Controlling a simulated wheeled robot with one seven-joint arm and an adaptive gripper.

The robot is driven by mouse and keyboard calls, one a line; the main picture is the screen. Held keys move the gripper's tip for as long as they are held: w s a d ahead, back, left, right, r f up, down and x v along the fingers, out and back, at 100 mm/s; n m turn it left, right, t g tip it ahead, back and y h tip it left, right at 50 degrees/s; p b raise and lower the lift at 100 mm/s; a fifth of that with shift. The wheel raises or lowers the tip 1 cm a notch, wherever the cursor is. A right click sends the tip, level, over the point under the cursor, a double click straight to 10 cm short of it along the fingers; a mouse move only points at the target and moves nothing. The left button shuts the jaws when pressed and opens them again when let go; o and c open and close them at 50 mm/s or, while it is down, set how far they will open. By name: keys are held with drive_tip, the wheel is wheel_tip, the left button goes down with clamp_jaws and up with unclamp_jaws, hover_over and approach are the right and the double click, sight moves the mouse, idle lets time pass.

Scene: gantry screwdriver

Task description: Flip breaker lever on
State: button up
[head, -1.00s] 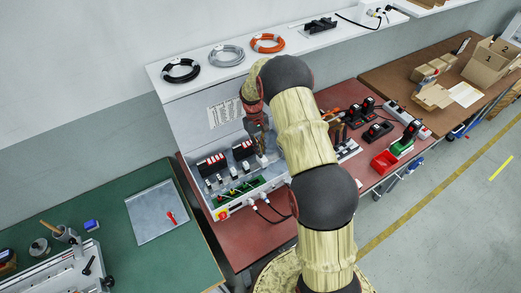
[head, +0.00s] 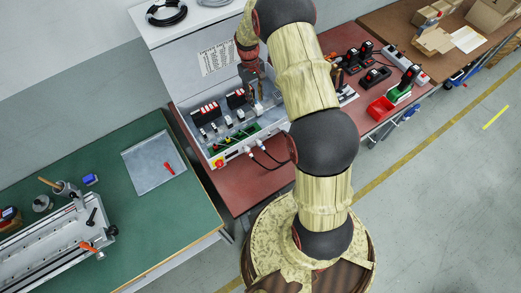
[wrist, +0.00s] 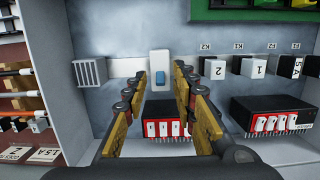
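My gripper (wrist: 160,88) is open, with one finger on each side of the breaker in that view. The lever shows in the gap between the fingertips, and I see nothing held. Whether a fingertip touches the breaker I cannot tell. In the head view my gripper (head: 254,88) is over the right part of the electrical box (head: 210,82); the breaker is not clear there.
White numbered blocks (wrist: 252,67) and a black unit with red-and-white switches (wrist: 270,117) sit to the right in the wrist view. A grey vented block (wrist: 91,73) is to the left. Cables (head: 265,155) hang from the box front. A green table (head: 110,210) stands left.

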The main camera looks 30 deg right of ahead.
drive_tip(key=shift+s+f+t+b, duration=0.15)
drive_tip(key=shift+s+t+b, duration=0.25)
drive_tip(key=shift+t+b, duration=0.9)
drive_tip(key=shift+s+f+t+b, duration=0.1)
drive_tip(key=shift+s+t+b, duration=0.4)
drive_tip(key=shift+b, duration=1.5)
drive_tip(key=t+b, duration=0.1)
drive_tip(key=b, duration=0.4)
drive_tip(key=shift+s+t, duration=0.2)
drive_tip(key=shift+t, duration=0.2)
drive_tip(key=t+b, duration=0.1)
drive_tip(key=b, duration=0.2)
drive_tip(key=shift+s+b, duration=0.15)
drive_tip(key=shift+b, duration=0.25)
